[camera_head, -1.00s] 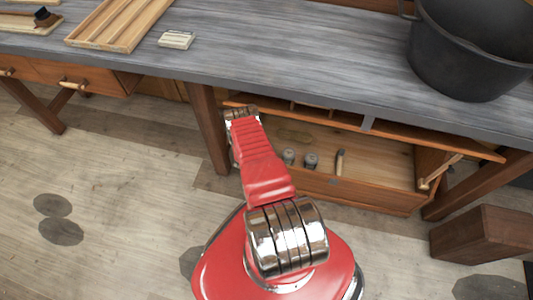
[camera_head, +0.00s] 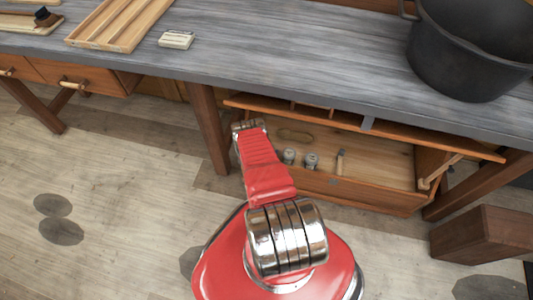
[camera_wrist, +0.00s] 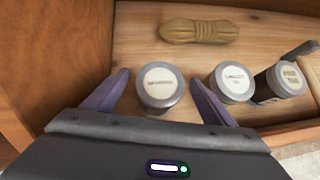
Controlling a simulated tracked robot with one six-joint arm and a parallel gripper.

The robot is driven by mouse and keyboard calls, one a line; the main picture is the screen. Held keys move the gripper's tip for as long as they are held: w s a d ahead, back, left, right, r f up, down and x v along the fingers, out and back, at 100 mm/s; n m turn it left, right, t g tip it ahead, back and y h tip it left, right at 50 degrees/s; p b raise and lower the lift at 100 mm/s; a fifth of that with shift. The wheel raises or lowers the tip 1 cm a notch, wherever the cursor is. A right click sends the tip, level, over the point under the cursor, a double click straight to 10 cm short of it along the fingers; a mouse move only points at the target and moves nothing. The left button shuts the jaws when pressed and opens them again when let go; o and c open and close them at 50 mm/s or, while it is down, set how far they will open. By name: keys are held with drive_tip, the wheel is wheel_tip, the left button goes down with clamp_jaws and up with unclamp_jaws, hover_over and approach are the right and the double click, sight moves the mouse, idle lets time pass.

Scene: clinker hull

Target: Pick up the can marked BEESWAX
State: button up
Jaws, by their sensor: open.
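In the wrist view, a grey can (camera_wrist: 160,103) with a pale round lid label stands between the open fingers of my gripper (camera_wrist: 158,79). Its label is too small to read surely. A second can (camera_wrist: 232,82) and a third can (camera_wrist: 287,79) stand to its right, their labels also hard to read. All are in a wooden chest (camera_wrist: 140,30). In the head view, two cans (camera_head: 289,157) (camera_head: 311,161) show inside the chest; the one by my gripper is hidden behind my arm, as are the fingers.
A tan twine hank (camera_wrist: 198,31) lies behind the cans. A wooden-handled tool (camera_head: 340,161) is right of them. The chest's walls (camera_head: 350,192) surround them, and the grey bench (camera_head: 290,55) overhangs behind, bearing a black pot (camera_head: 460,65). A wooden block (camera_head: 485,235) stands right.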

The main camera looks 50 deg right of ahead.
drive_tip(key=shift+d+f, duration=0.35)
drive_tip(key=shift+f, duration=0.05)
drive_tip(key=shift+w, duration=0.1)
drive_tip(key=shift+c, duration=0.5)
drive_tip(key=shift+r, duration=0.1)
drive_tip(key=c, duration=1.4)
